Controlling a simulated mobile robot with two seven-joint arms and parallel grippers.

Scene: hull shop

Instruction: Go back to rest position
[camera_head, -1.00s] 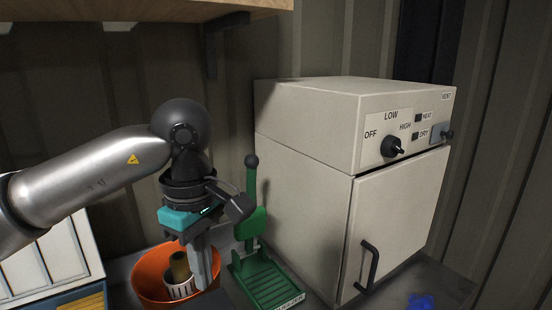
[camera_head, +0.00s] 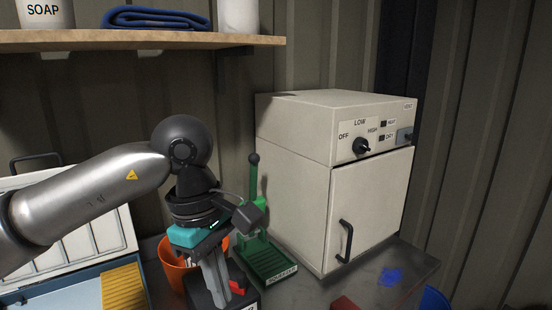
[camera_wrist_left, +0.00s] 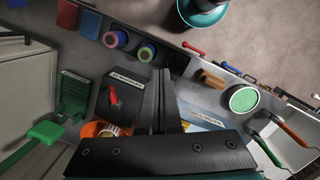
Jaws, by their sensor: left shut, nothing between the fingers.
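My left gripper (camera_head: 222,285) hangs from the arm that comes in from the left in the head view. It points down in front of an orange bucket (camera_head: 172,268) and beside a green stand with a tray (camera_head: 268,262). Its fingers are together with nothing between them, and they also show in the left wrist view (camera_wrist_left: 165,85). A dark box with a red switch (camera_wrist_left: 112,98) lies just left of the fingers in the wrist view. My right gripper is not in view.
A beige oven-like cabinet (camera_head: 300,150) stands on the bench to the right. A wooden shelf (camera_head: 130,40) with a soap container (camera_head: 45,12) and a folded blue cloth (camera_head: 165,18) hangs above the arm. An open case (camera_head: 70,285) lies at left.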

